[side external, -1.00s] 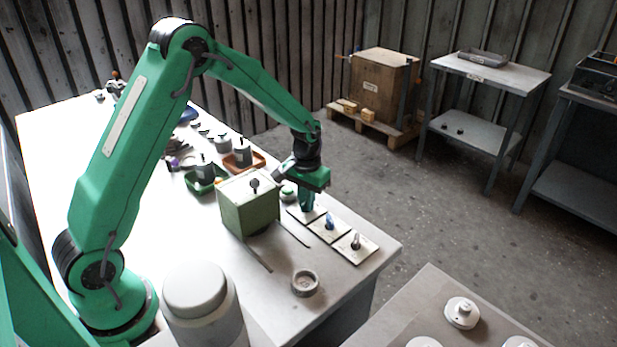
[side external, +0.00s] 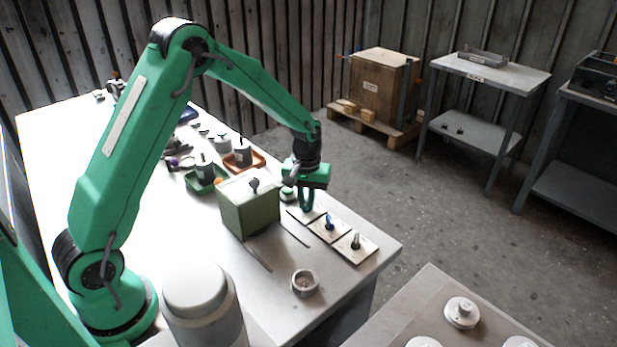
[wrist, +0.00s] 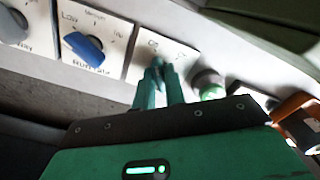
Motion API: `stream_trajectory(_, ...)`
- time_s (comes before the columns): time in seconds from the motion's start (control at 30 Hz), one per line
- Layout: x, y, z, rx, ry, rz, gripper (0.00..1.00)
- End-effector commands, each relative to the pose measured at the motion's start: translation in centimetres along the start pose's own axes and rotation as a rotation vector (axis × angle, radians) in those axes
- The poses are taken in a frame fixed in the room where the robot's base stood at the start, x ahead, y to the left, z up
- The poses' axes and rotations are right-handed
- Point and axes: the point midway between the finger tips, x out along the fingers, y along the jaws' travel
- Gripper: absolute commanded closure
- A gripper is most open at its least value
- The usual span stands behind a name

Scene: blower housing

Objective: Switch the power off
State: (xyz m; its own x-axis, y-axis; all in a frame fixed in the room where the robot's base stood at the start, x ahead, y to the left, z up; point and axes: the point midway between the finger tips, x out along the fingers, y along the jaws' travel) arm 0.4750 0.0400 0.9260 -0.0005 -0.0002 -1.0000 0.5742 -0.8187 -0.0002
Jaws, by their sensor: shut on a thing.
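The power switch plate (wrist: 140,62) is the pale plate with two short marks above its knob in the wrist view, partly blurred. My gripper (wrist: 158,70) points down at it with its green fingers shut on the knob, which they almost wholly hide. I cannot read which mark the knob points to. In the side view my gripper (side external: 306,208) is at the plate farthest from the table's front corner.
A plate with a blue knob (wrist: 84,46), marked low, medium and high, lies beside it, then a plate with a grey knob (side external: 356,241). A green box (side external: 250,212) stands close left. A round green-based part (wrist: 208,84) sits near the fingers.

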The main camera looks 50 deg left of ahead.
Motion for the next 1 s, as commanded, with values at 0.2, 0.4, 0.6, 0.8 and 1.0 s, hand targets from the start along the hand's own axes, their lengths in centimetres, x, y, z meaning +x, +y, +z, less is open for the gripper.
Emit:
stream_trajectory(0.2,-0.2,0.0,-0.1,0.001,0.002,0.001,0.73)
stream_trajectory(0.4,-0.1,0.0,0.0,0.002,0.001,0.001,0.71)
stream_trajectory(0.6,-0.2,0.0,0.0,0.002,0.001,0.001,0.71)
stream_trajectory(0.8,-1.2,0.0,-0.1,0.003,0.002,0.001,0.71)
stream_trajectory(1.0,-2.2,0.0,0.0,0.003,0.001,0.001,0.71)
